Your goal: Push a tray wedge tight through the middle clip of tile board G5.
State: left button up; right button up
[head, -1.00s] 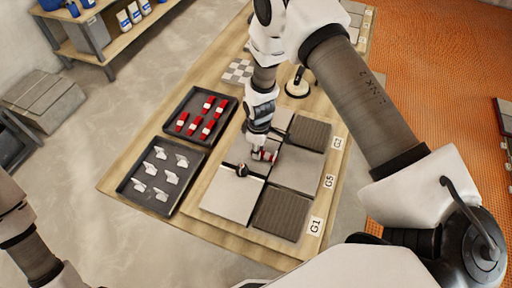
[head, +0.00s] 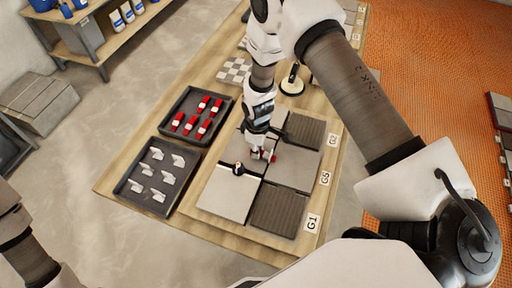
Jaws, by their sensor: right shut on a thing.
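The tile board (head: 233,219), with grey and dark ribbed tiles, lies on the wooden bench beside the G5 label (head: 324,178). My right gripper (head: 262,157) is low over the middle of the board, shut on a red wedge (head: 273,158) whose red end shows at the fingertips. The gripper hides the middle clip, so I cannot tell how far the wedge is in it. A small dark clip with a pale spot (head: 238,169) sits on the joint left of the gripper. My left arm shows at the lower left; its gripper is out of view.
A dark tray (head: 177,143) holds several red wedges. Another tray (head: 140,206) in front holds several white clips. A suction cup (head: 291,85) and a checkered sample (head: 235,70) lie behind the board. Shelving stands at the upper left.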

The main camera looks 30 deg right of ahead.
jog(key=shift+s+d+p, duration=0.45)
jog(key=shift+s, duration=0.1)
dwell(0.4)
dwell(0.5)
jog(key=o, duration=0.9)
jog(key=shift+c, duration=0.2)
jog(key=shift+r, duration=0.1)
jog(key=shift+r, duration=0.4)
notch_tip(320, 180, up, 11)
